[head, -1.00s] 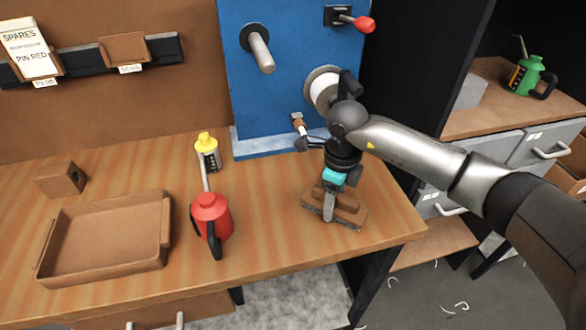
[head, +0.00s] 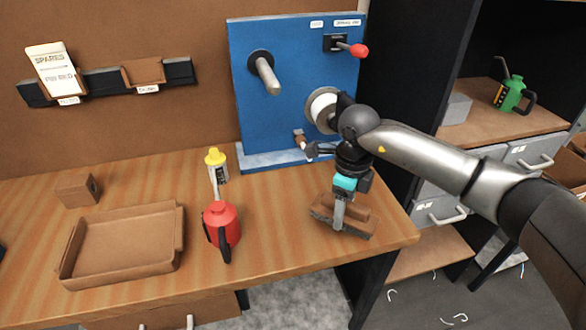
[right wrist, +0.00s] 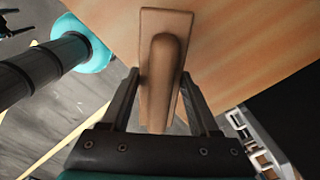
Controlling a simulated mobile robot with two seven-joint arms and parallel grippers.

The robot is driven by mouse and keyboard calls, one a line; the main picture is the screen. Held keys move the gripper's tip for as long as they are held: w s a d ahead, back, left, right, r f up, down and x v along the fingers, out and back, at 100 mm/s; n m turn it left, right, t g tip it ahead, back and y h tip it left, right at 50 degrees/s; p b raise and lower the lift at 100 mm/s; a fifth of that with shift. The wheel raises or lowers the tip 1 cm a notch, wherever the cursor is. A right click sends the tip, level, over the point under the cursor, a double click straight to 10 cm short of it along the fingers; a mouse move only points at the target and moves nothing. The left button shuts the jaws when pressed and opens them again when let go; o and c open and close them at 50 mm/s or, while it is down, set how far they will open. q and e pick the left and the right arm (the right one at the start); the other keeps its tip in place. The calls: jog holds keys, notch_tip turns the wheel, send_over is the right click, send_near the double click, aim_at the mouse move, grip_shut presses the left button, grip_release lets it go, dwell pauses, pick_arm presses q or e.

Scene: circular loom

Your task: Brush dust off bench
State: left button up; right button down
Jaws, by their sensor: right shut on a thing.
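The brush (head: 357,217) is a brown wooden block with a raised handle and grey bristles underneath. It is at the right front part of the wooden bench (head: 285,235). My right gripper (head: 338,222) is shut on the brush's handle. In the right wrist view the brush (right wrist: 165,60) sits between the two fingers (right wrist: 160,95), with the bench top beyond it. I cannot tell whether the bristles touch the bench. No dust can be made out on the bench. My left gripper is not in view.
A red oil can (head: 222,225) and a yellow-capped bottle (head: 217,166) stand left of the brush. A brown tray (head: 124,273) and a small wooden block (head: 78,190) are further left. A blue panel (head: 290,75) with a spindle and red-knobbed lever stands behind. The bench's right edge is close.

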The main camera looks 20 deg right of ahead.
notch_tip(320, 180, up, 3)
jog(key=shift+w+f+p, duration=0.1)
jog(key=shift+f+p, duration=0.05)
jog(key=shift+p, duration=0.55)
jog(key=shift+r, duration=0.25)
